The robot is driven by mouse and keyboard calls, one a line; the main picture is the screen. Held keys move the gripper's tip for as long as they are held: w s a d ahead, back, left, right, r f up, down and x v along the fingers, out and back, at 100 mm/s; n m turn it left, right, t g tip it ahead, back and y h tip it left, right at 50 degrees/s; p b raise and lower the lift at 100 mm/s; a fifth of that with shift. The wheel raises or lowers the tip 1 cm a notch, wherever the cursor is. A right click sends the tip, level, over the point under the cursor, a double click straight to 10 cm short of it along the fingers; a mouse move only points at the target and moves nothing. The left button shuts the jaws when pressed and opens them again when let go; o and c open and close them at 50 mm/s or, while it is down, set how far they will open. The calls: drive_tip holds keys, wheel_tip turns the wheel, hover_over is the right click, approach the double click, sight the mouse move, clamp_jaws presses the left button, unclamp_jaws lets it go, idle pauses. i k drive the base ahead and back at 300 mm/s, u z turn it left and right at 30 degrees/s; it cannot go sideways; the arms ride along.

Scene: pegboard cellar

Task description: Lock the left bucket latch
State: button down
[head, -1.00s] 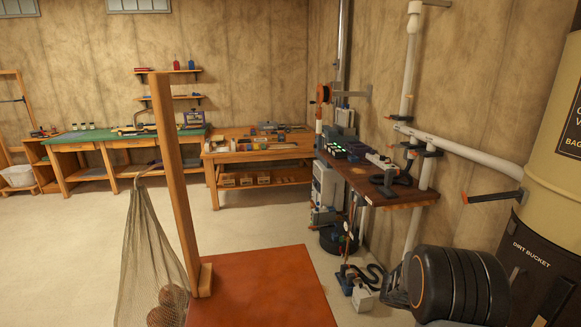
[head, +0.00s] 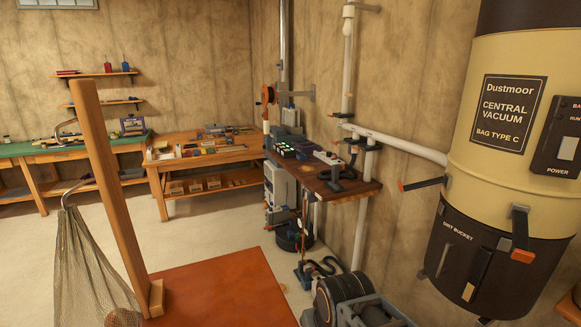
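The dirt bucket (head: 455,268) is the dark lower part of the tan central vacuum (head: 475,130) at right. A dark lever with an orange tip (head: 420,184) juts out level from its left side, near the seam; I take it for the left latch, standing away from the wall of the vacuum. A second dark latch (head: 519,222) with an orange end sits across the seam at the front right. My gripper is not in view.
A dark ribbed round body (head: 342,295) stands at the bottom centre-right. A red-brown tabletop (head: 215,292) with a wooden post (head: 108,180) and a hanging net (head: 85,270) is in front. A cluttered wall shelf (head: 345,188) and white pipes (head: 395,142) are left of the vacuum.

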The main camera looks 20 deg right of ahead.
sight(431, 182)
drive_tip(key=z, duration=1.25)
